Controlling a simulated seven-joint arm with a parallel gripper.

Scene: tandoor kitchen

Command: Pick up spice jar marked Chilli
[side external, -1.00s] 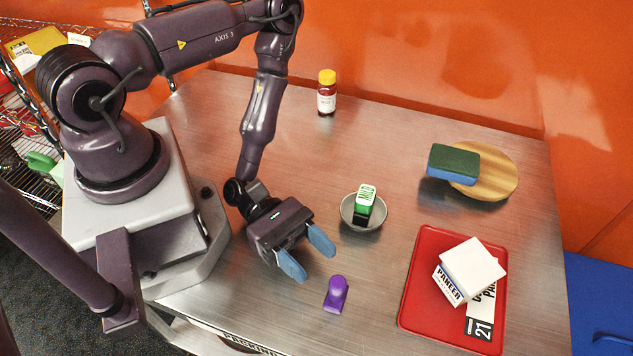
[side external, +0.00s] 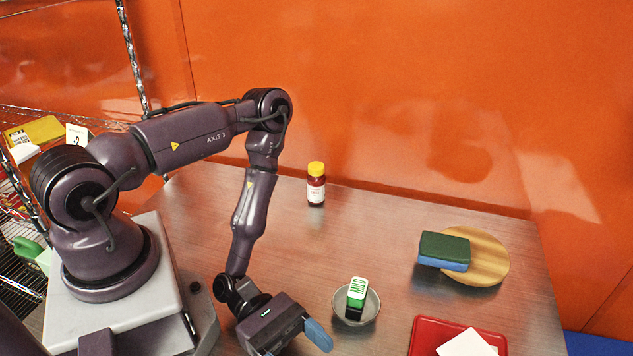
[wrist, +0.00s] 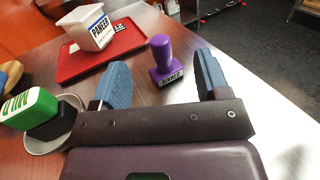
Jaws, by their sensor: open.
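A spice jar (side external: 316,186) with a yellow lid, dark red contents and a white label stands upright at the back of the metal table in the side view. Its label is too small to read. The wrist view does not show it. My gripper (side external: 298,344) is low at the bottom of the side view, well in front of the jar and far from it. In the wrist view my gripper (wrist: 156,72) shows two blue fingers spread apart with nothing held between them.
A grey bowl (side external: 374,306) holds a green-and-black stamp (side external: 357,291). A sponge (side external: 444,250) lies on a round wooden board (side external: 490,262). A red tray (side external: 424,335) carries a white paneer box (side external: 467,344). A purple stamp (wrist: 162,55) stands beyond my fingers. Table around the jar is clear.

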